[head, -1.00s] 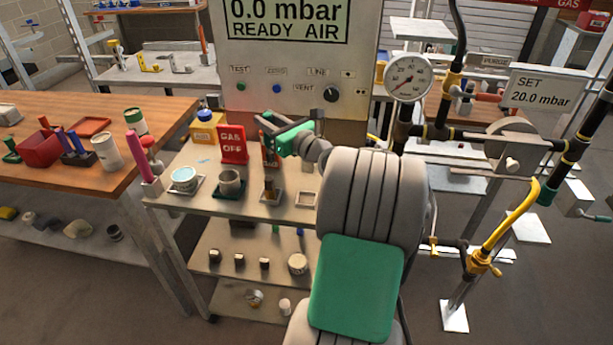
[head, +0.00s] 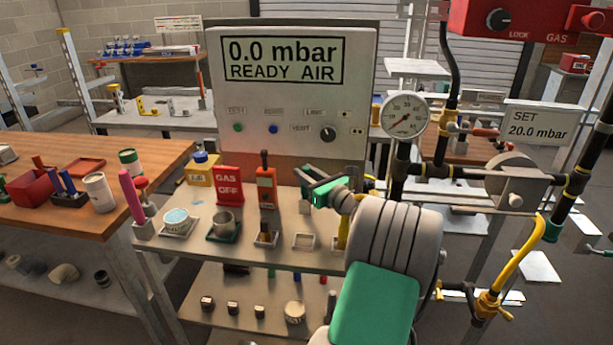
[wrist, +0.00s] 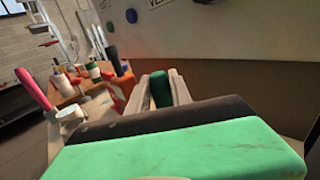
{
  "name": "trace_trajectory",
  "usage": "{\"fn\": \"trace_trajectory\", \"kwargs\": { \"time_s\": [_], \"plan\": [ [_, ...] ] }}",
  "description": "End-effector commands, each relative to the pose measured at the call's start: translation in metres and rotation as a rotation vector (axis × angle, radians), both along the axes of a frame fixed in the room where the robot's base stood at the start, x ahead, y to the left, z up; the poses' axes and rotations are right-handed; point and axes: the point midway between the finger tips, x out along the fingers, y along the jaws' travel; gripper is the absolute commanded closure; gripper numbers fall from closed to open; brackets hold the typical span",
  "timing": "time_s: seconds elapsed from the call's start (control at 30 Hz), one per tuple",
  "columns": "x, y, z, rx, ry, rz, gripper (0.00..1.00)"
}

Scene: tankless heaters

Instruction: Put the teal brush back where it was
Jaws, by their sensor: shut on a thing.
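My gripper (head: 312,190) is in the air over the right part of the cart top (head: 330,262), in front of the panel box. In the wrist view its fingers (wrist: 160,95) are closed around a dark teal rounded handle (wrist: 160,88), seemingly the teal brush; only its end shows. The rest of it is hidden behind the gripper body. In the head view the brush cannot be told apart from the gripper's green parts. An empty square holder (head: 304,241) lies on the cart below the gripper.
Left of that holder stand an orange device (head: 266,187), a small dark holder (head: 266,238), a dark cup (head: 224,222), a white cup (head: 177,220) and a red GAS OFF sign (head: 229,186). A pink-handled tool (head: 130,190) stands far left. Pipes and a gauge (head: 405,116) rise at right.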

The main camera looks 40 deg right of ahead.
Motion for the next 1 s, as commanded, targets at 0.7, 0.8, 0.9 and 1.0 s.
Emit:
{"fn": "trace_trajectory", "kwargs": {
  "time_s": [0.7,0.8,0.9,1.0],
  "plan": [
    [0.000,0.000,-0.001,-0.001,0.000,-0.001,0.53],
    [-0.002,-0.001,0.002,-0.002,0.000,-0.002,0.53],
    [-0.018,0.000,0.001,0.000,0.000,-0.005,0.53],
    [-0.043,0.001,0.001,-0.001,0.001,-0.007,0.53]
  ]
}}
